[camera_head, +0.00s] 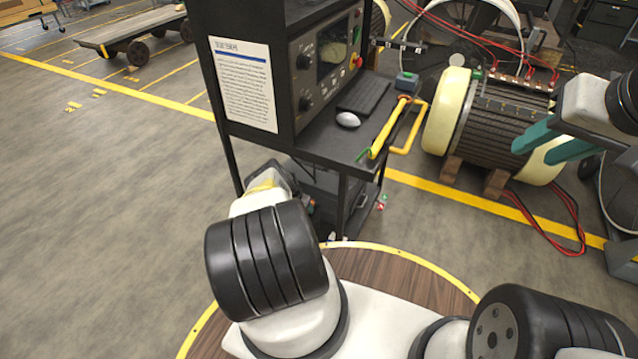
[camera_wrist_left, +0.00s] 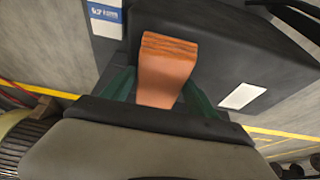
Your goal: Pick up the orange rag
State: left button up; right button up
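The orange rag (camera_wrist_left: 166,72) shows in the left wrist view as a folded block with layered edges, in front of a dark surface. My left gripper (camera_wrist_left: 160,88) has its teal fingers spread on either side of the rag's near part. A narrow gap shows at the left finger; contact at the right finger is unclear. The rag's near end is hidden by the gripper body. In the head view the rag cannot be seen, and my left gripper's fingers are hidden by the cart and my arm. My right gripper (camera_head: 541,150) is open and empty, in front of the motor.
A large motor (camera_head: 495,120) on wooden blocks is at the right, with red cables (camera_head: 570,235).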

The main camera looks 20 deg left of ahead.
pick_arm(q)
jog(key=c, duration=1)
jog(key=shift+o, duration=0.2)
jog(key=shift+r, duration=0.25)
